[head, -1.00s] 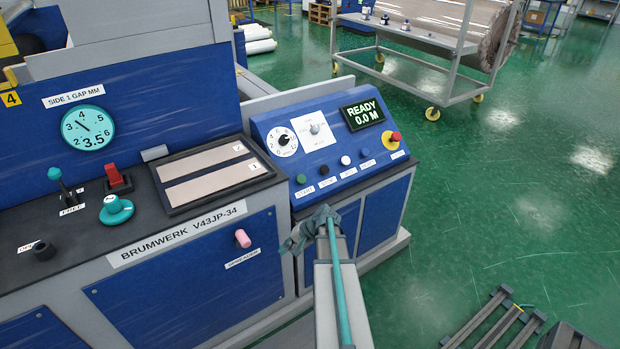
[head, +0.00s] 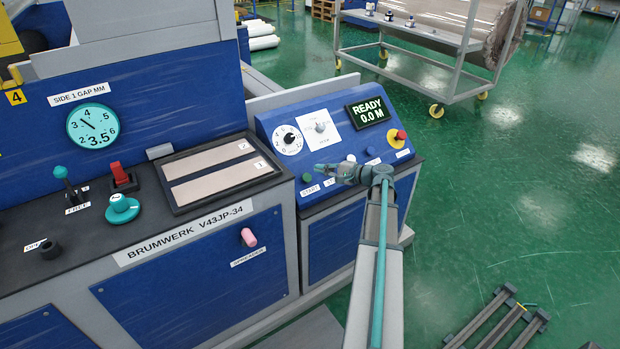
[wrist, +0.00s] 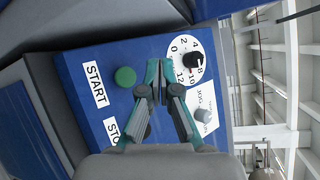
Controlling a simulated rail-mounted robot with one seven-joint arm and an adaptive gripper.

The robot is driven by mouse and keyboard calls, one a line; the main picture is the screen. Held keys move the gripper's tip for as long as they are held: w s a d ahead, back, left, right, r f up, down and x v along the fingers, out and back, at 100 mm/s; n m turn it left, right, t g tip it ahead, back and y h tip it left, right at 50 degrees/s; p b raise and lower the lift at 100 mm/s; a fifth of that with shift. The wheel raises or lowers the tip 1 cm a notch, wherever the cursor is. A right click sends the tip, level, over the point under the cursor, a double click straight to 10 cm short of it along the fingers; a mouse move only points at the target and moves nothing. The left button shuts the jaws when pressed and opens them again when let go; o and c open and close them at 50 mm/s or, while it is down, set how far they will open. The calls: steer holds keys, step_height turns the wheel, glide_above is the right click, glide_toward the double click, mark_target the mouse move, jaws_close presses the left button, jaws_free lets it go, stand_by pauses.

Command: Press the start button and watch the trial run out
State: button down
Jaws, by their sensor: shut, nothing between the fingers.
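The green start button (head: 307,178) sits at the left end of the button row on the blue control panel (head: 268,128), above a START label. It also shows in the wrist view (wrist: 125,77), just left of my fingertips. My gripper (head: 318,169) is shut and empty, its tips pointing left close to the start button. In the wrist view my fingertips (wrist: 157,72) are together and appear apart from the button. The display (head: 368,111) reads READY 0.0 M. The gripper hides part of the button row.
A red emergency-type knob (head: 401,135) stands at the panel's right end. A numbered dial (head: 288,139) and a white selector plate (head: 319,127) are above the buttons. A tray with two strips (head: 215,170) lies left. A wheeled rack (head: 440,80) stands behind on open green floor.

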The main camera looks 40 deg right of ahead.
mark_target(305, 176)
steer(key=shift+w+f, duration=0.1)
steer(key=shift+f, duration=0.1)
steer(key=shift+w+d+f+b, duration=0.1)
steer(key=shift+w+f+b, duration=0.65)
steer(key=shift+w+f, duration=0.8)
steer(key=shift+w+d+f+b, duration=0.1)
steer(key=shift+w+f+b, duration=0.6)
steer(key=shift+w+f, duration=0.75)
steer(key=shift+s+f, duration=0.2)
steer(key=shift+f, duration=0.2)
steer(key=shift+w+f+b, duration=0.2)
steer(key=shift+b, duration=0.2)
steer(key=shift+w+d+f+b, duration=0.1)
steer(key=shift+w+f+b, duration=0.35)
steer(key=shift+w+f, duration=0.2)
stand_by(0.5)
steer(key=shift+s, duration=0.1)
steer(key=shift+s+r, duration=0.8)
steer(key=shift+r, duration=0.2)
